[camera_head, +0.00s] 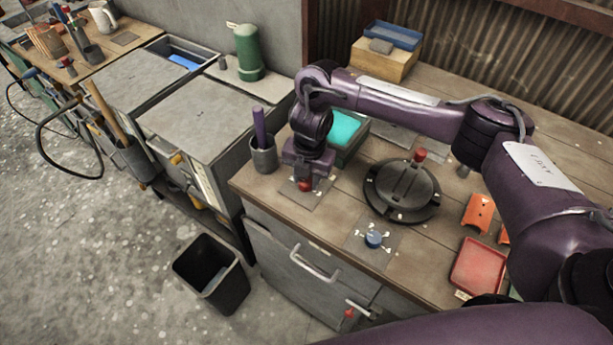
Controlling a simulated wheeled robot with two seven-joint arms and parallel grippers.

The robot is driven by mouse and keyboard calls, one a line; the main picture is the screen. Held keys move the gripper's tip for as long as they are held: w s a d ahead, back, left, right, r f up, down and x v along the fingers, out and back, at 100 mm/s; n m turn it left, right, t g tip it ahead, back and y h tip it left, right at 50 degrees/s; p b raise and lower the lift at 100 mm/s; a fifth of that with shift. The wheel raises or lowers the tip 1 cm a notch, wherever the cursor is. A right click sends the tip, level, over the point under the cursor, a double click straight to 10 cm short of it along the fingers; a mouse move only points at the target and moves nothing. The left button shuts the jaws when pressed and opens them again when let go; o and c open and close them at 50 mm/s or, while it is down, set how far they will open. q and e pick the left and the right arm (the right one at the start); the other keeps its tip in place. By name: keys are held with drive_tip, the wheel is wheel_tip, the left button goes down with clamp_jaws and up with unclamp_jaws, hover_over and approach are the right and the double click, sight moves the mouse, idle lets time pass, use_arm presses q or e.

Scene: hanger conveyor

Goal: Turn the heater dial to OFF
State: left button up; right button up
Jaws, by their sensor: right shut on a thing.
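My right gripper (305,182) reaches down over a small grey plate (313,198) at the left front of the wooden bench. It is shut on a red dial (305,186), which is mostly hidden by the fingers. The dial's pointer and the plate's marks are too small or covered to read. A second dial, blue (374,239), sits on another grey plate (357,250) with white marks nearer the front edge. No label naming the heater is readable. My left gripper is not in view.
A round black lidded device (402,190) stands right of the gripper. A grey cup (263,156) with a purple handle stands close on its left, a teal-topped box (345,130) behind. Orange parts (478,212) and a red tray (479,266) lie at the right.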

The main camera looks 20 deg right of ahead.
sight(308, 182)
drive_tip(key=o, duration=1)
drive_tip(key=shift+c, duration=0.2)
wheel_tip(308, 182, up, 8)
drive_tip(key=shift+s+d+f+p, duration=0.1)
drive_tip(key=shift+d+p, duration=0.05)
drive_tip(key=shift+p, duration=0.55)
